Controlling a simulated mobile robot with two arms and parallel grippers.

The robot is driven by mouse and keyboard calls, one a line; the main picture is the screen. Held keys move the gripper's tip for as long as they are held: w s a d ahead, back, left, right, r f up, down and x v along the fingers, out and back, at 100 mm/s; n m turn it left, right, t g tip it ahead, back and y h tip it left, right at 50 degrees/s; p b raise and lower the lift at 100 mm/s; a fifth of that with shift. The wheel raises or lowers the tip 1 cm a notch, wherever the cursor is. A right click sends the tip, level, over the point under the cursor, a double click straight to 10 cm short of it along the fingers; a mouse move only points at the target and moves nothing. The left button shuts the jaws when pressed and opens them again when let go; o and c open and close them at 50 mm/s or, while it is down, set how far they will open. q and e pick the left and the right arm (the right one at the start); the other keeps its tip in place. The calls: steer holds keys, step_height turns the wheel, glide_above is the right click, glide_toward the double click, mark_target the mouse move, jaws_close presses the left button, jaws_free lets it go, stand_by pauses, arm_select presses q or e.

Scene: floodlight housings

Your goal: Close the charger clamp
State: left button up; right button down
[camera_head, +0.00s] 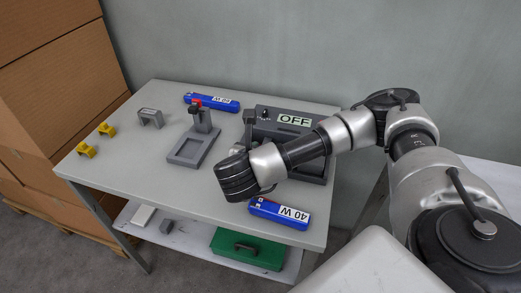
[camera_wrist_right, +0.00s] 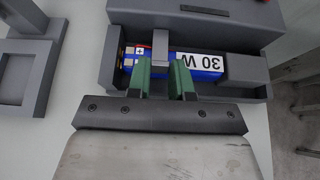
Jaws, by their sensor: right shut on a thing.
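The charger (camera_head: 284,113) is a dark grey unit with an "OFF" display, at the back right of the table. It also shows in the right wrist view (camera_wrist_right: 250,30), with a blue 30 W battery (camera_wrist_right: 208,63) lying in its bay. The grey clamp bar (camera_wrist_right: 160,50) crosses in front of the battery near its contact end. The green fingers of my right gripper (camera_wrist_right: 161,78) are shut on this bar, one on each side. Whether the clamp presses on the battery cannot be told. In the head view my wrist hides the fingers and part of the charger.
A blue 40 W battery (camera_head: 280,213) lies near the front edge, another blue battery (camera_head: 211,102) at the back. Yellow pieces (camera_head: 86,149) and a grey bracket (camera_head: 150,117) are at left. A green box (camera_head: 246,248) is below.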

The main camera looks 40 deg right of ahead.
arm_select(q)
steer(key=shift+w, duration=0.1)
arm_select(e)
steer(key=shift+f, duration=0.1)
steer(key=c, duration=1)
jaws_free()
steer(key=shift+s+a+r+p, duration=0.15)
steer(key=shift+r+p, duration=0.1)
steer(key=shift+p, duration=0.25)
steer(key=s+a+r+p, duration=0.1)
steer(key=p, duration=0.3)
steer(key=shift+s+a+r+p, duration=0.1)
steer(key=shift+a+r+p, duration=0.25)
steer(key=shift+r, duration=0.05)
arm_select(q)
steer(key=s+a+r+p, duration=0.1)
steer(key=s+r+p, duration=0.3)
steer(key=s+r, duration=0.2)
steer(key=shift+r, duration=0.5)
arm_select(e)
steer(key=v, duration=0.7)
steer(key=shift+s+a+f, duration=0.3)
steer(key=shift+a, duration=0.05)
